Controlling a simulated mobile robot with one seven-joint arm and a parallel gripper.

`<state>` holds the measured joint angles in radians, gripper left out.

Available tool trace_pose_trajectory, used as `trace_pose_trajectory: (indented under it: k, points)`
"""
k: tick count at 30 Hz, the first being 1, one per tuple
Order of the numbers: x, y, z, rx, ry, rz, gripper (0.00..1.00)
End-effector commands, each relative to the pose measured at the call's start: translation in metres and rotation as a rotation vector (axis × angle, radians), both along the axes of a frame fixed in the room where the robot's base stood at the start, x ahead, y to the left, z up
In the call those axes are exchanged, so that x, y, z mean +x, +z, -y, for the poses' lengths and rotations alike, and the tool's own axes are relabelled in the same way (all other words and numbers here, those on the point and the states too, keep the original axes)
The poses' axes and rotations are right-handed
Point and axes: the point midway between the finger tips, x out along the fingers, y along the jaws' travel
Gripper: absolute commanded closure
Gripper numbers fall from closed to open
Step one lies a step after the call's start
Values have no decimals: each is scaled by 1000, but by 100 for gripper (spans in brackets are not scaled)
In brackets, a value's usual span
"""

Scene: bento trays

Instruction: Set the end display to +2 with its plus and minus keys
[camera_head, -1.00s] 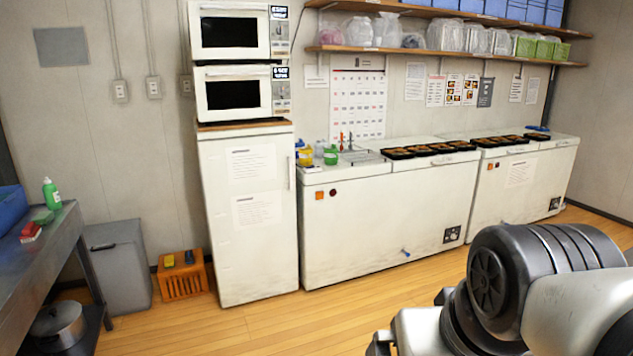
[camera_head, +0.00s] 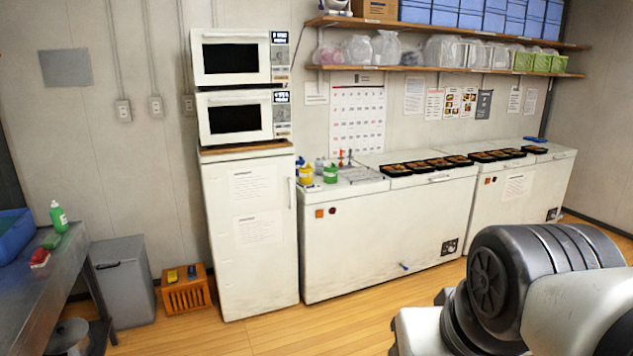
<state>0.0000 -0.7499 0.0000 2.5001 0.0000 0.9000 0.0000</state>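I see no readable plus and minus keys, and I cannot tell which panel is the end display. A small dark panel (camera_head: 449,247) sits low on the front of the near white freezer (camera_head: 375,240). A similar dark panel (camera_head: 552,214) sits low on the front of the far freezer (camera_head: 525,195), at its right end. My arm fills the lower right, but my gripper's fingers are not visible.
Black bento trays (camera_head: 430,164) line the freezer tops. A tall white fridge (camera_head: 250,235) stands left of the freezers, beside an orange crate (camera_head: 187,291) and a grey bin (camera_head: 124,285). A metal table (camera_head: 60,275) is at the left. Wooden floor before the freezers looks clear.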

Motion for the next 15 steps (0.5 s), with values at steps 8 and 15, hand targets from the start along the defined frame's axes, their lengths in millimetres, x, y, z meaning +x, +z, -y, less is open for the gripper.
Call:
trace_pose_trajectory:
  k: [8, 15]
  points:
    - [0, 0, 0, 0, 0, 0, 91]
    - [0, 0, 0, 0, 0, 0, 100]
